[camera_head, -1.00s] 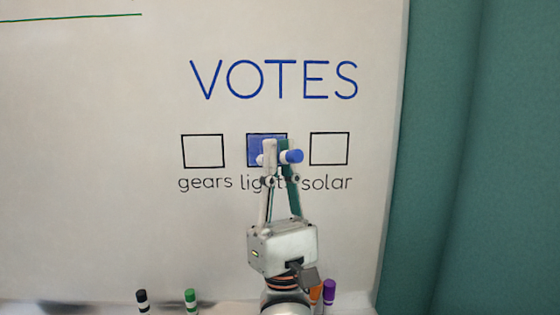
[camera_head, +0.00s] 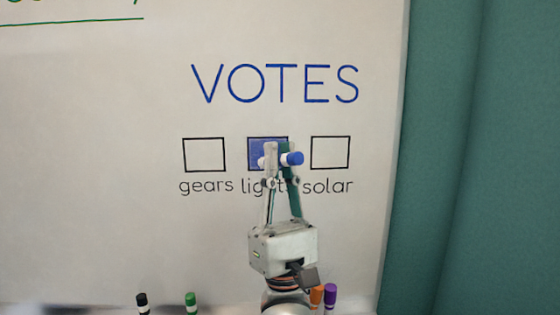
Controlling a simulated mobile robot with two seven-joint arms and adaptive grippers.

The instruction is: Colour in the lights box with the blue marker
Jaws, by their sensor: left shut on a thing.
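The lights box (camera_head: 254,146) is the middle of three boxes on the whiteboard under the word VOTES. The part of it that shows is filled with blue. My left gripper (camera_head: 278,160) is in front of this box and covers its lower right and part of its label. Whether the marker's tip touches the board cannot be told. My right gripper is not in view.
The gears box (camera_head: 204,155) and the solar box (camera_head: 330,153) are empty. Along the bottom stand a black marker (camera_head: 142,302), a green marker (camera_head: 191,302), an orange marker (camera_head: 316,296) and a purple marker (camera_head: 330,296). A green curtain (camera_head: 480,160) hangs at the right.

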